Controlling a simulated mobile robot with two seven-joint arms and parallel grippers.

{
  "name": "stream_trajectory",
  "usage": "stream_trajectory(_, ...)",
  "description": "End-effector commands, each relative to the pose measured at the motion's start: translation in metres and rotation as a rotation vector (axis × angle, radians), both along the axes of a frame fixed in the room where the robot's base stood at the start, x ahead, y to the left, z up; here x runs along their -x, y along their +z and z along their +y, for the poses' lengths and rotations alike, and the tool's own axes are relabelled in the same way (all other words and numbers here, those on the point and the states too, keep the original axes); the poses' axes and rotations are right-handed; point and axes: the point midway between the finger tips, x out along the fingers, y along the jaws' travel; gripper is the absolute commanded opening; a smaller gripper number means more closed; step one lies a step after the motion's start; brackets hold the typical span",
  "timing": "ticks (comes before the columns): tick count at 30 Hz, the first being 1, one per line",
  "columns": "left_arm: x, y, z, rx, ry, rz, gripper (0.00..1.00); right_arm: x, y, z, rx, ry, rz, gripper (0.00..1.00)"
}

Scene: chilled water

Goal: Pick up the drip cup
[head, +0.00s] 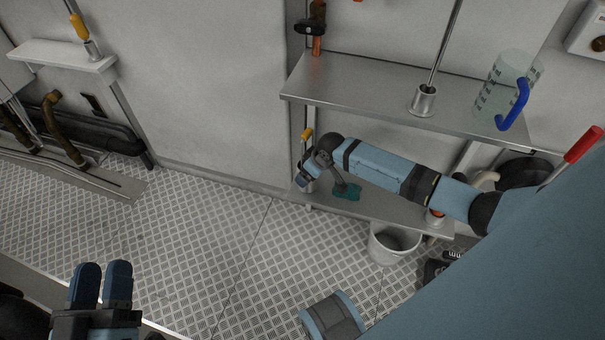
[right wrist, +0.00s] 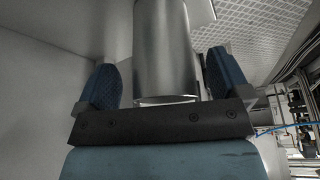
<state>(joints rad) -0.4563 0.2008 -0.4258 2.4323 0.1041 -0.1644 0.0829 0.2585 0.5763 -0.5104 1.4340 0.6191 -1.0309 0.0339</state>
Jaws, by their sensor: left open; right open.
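A shiny metal cylinder, which may be the drip cup (right wrist: 165,50), stands between the fingers of my right gripper (right wrist: 165,85) in the right wrist view. Gaps show on both sides of it, so the fingers are open around it and apart from it. In the head view my right gripper (head: 309,180) is at the left end of the lower shelf (head: 385,208), and it hides most of what stands there. My left gripper (head: 102,285) is open and empty at the bottom left, over the floor.
The upper shelf (head: 350,88) lies above my right forearm and holds a metal holder (head: 424,101) with a rod and a clear jug (head: 497,90) with a blue handle. A teal cloth (head: 347,191) lies on the lower shelf. A white bucket (head: 385,252) stands below.

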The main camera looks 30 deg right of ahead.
Motion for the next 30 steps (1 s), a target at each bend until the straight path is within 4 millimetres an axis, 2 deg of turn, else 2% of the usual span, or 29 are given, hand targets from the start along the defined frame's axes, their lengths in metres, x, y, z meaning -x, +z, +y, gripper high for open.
stream_trajectory(1, -0.001, -0.020, -0.001, -0.018, -0.007, 0.035, 0.43, 0.000, -0.013, -0.001, 0.002, 0.001, 0.002, 0.94)
stream_trajectory(3, -0.002, -0.029, -0.002, -0.034, -0.016, 0.066, 0.43, -0.001, -0.014, -0.001, 0.002, 0.001, 0.001, 0.94)
stream_trajectory(11, -0.003, -0.032, -0.002, -0.047, -0.023, 0.093, 0.43, -0.001, -0.011, -0.001, 0.001, 0.002, 0.002, 0.94)
stream_trajectory(12, -0.003, -0.032, -0.002, -0.047, -0.023, 0.093, 0.43, -0.001, -0.011, -0.001, 0.001, 0.002, 0.002, 0.92)
stream_trajectory(18, -0.003, -0.032, -0.002, -0.047, -0.022, 0.094, 0.43, -0.001, -0.012, -0.001, 0.001, 0.002, 0.002, 0.46)
stream_trajectory(19, -0.003, -0.032, -0.002, -0.047, -0.022, 0.094, 0.43, -0.001, -0.012, -0.001, 0.001, 0.002, 0.002, 0.42)
stream_trajectory(26, -0.003, -0.031, -0.002, -0.047, -0.022, 0.094, 0.43, -0.001, -0.010, -0.001, 0.001, 0.002, 0.001, 0.42)
stream_trajectory(30, -0.003, -0.020, -0.001, -0.037, -0.016, 0.071, 0.43, -0.002, 0.006, -0.001, 0.002, 0.002, -0.002, 0.42)
